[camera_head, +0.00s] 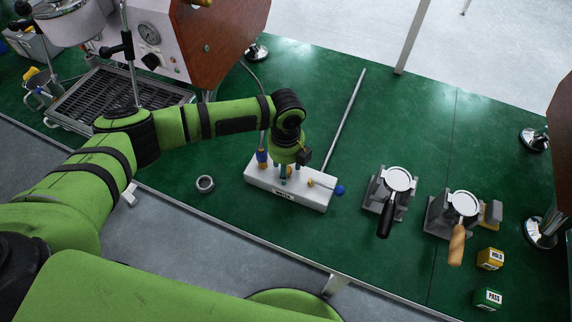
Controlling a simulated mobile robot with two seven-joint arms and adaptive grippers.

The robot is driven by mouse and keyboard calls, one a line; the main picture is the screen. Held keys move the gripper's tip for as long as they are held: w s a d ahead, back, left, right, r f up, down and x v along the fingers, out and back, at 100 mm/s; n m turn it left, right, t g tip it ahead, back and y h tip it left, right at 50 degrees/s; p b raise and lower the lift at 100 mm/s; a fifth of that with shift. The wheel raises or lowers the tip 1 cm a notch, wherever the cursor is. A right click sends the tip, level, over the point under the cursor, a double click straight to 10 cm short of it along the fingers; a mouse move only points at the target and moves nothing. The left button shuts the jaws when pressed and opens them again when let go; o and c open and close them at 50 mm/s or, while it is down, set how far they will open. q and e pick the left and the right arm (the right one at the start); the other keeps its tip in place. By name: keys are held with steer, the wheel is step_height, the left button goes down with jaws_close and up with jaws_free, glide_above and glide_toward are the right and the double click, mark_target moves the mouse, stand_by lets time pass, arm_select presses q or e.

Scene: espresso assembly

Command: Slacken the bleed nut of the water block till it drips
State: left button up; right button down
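The white water block (312,198) lies on the green table near its front edge, with a dark label on its front face. A blue-topped brass fitting (262,158) stands at its left end. A brass-coloured stem with a blue knob (339,190) is at its right end. My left gripper (286,178) points down onto the middle of the block. Small brass-coloured parts show by its fingertips; the bleed nut cannot be clearly told apart there. Whether the fingers grip anything is too small to tell. No drip is visible. My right gripper is out of view.
A grey ring (205,184) lies left of the block. A long metal rod (347,118) runs behind it. Two portafilters (398,180) (463,204) rest in stands at right, near HOLD (490,259) and PASS (487,299) blocks. The espresso machine (160,50) stands at back left.

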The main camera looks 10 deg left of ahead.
arm_select(q)
steer(key=shift+f, duration=0.1)
steer(key=c, duration=1)
jaws_close()
steer(key=n+p, duration=0.3)
steer(key=shift+r+n+p, duration=0.25)
steer(key=shift+n+p, duration=0.05)
steer(key=n+p, duration=0.2)
steer(key=n, duration=0.1)
steer(key=shift+n+p, duration=0.3)
steer(key=shift+p, duration=0.05)
steer(key=n+p, duration=0.2)
steer(key=n, duration=0.2)
steer(key=shift+f+p, duration=0.1)
steer(key=shift+p, duration=0.3)
steer(key=shift+f+n+p, duration=0.1)
steer(key=shift+n+p, duration=0.9)
steer(key=shift+n, duration=1.2)
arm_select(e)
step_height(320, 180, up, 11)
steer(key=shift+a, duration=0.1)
